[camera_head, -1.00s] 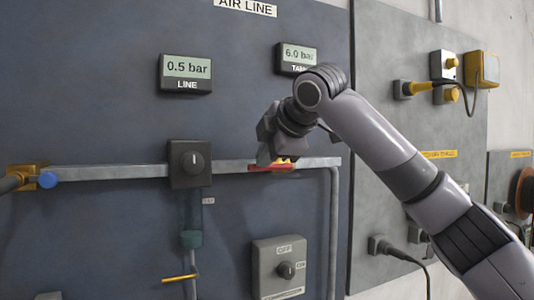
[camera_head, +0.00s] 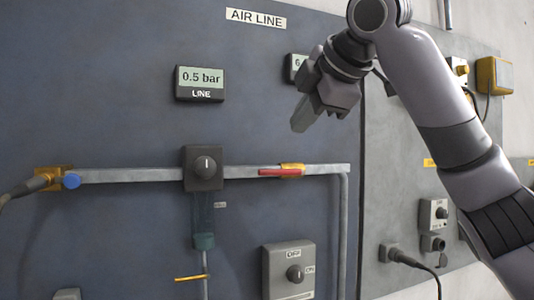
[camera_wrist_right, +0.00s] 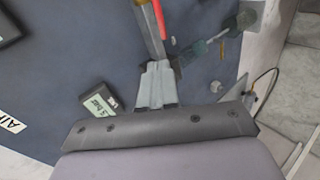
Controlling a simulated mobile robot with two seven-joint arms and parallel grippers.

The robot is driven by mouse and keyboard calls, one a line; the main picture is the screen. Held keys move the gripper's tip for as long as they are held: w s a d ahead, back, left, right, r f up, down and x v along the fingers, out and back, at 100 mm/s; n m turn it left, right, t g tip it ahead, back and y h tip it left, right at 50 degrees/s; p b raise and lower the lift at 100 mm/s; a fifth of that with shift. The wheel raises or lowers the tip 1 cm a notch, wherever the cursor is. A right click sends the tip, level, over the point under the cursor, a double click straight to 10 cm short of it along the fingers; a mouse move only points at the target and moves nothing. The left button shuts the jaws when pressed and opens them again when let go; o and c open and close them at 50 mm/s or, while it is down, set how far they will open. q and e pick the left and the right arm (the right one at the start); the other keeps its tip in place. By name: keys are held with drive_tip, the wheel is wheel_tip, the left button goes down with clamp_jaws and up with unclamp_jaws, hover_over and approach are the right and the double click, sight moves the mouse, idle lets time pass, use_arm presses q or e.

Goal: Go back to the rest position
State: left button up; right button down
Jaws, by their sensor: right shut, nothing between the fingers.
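My right gripper (camera_head: 303,122) is in front of the blue-grey AIR LINE panel (camera_head: 100,120), above the pipe and the red valve handle. It is shut and empty, with its fingers pointing down and to the left. In the right wrist view its closed fingers (camera_wrist_right: 156,75) show at the middle, with the pipe and the red handle (camera_wrist_right: 160,18) beyond them. The red handle (camera_head: 280,172) lies along the horizontal pipe, and the gripper is apart from it. My left gripper is not in view.
The line gauge (camera_head: 200,83) reads 0.5 bar. The tank gauge (camera_head: 295,68) is mostly hidden behind my right gripper. A regulator knob (camera_head: 204,165) sits on the pipe above a clear bowl. An OFF/ON switch box (camera_head: 289,270) is below. Cabled sockets (camera_head: 390,253) are at the right.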

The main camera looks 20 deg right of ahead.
drive_tip(key=w+a+f+m+g+y, duration=0.1)
drive_tip(key=w+a+f, duration=0.15)
drive_tip(key=f, duration=0.95)
drive_tip(key=w+a+f+m+g, duration=0.1)
drive_tip(key=a+f, duration=0.3)
drive_tip(key=f, duration=0.7)
drive_tip(key=w+a+f+g+y, duration=0.1)
drive_tip(key=a+f, duration=0.2)
drive_tip(key=f, duration=0.9)
drive_tip(key=s+a+f+m+g, duration=0.1)
drive_tip(key=s+f+m, duration=0.3)
drive_tip(key=f, duration=0.5)
drive_tip(key=s+f+m+g, duration=0.1)
drive_tip(key=s+f, duration=0.6)
drive_tip(key=f, duration=0.2)
drive_tip(key=s+d+f+m+g+h, duration=0.1)
drive_tip(key=s+d+f+m, duration=0.15)
drive_tip(key=s, duration=0.45)
drive_tip(key=s+d+f+m+g, duration=0.1)
drive_tip(key=s+d+f+m, duration=0.2)
drive_tip(key=s, duration=0.4)
drive_tip(key=s+d+f+m+g+h, duration=0.1)
drive_tip(key=s+d+f+m, duration=0.15)
drive_tip(key=s+f, duration=0.35)
drive_tip(key=w+a+f+t+y, duration=0.2)
drive_tip(key=w+a+f+t, duration=0.2)
drive_tip(key=w+f+t, duration=0.2)
wheel_tip(320, 180, down, 2)
drive_tip(key=shift+n+t, duration=0.3)
drive_tip(key=shift+t, duration=0.4)
